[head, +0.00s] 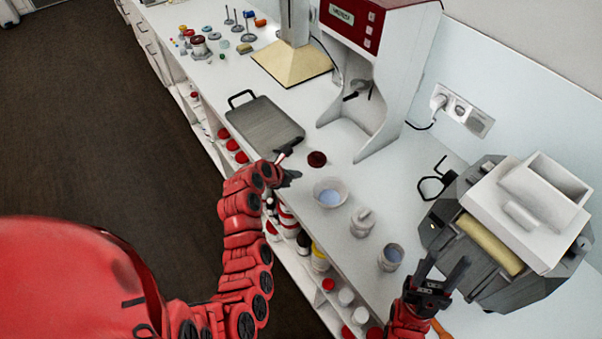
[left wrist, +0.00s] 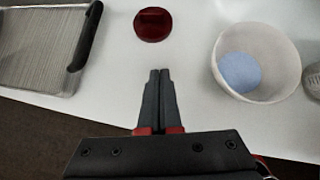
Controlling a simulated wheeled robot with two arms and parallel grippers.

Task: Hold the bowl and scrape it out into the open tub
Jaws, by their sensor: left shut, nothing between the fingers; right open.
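A white bowl (head: 331,197) with pale blue material in its bottom stands on the counter; the left wrist view shows it upright at the right (left wrist: 283,50). An open tub (head: 391,258), with a blue-grey inside, stands nearer my right gripper. My left gripper (head: 294,174) is shut and empty at the counter's front edge, left of the bowl and apart from it; its fingertips (left wrist: 160,74) show in the left wrist view. My right gripper (head: 444,265) is open and empty, right of the tub. An orange handle-like piece (head: 440,329) shows beside it, mostly hidden.
A dark red disc (head: 317,159) lies behind my left gripper, and a ridged grey tray (head: 262,124) with a black handle lies left of it. A lidded white jar (head: 362,223) stands between bowl and tub. A large grey machine (head: 497,283) fills the right.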

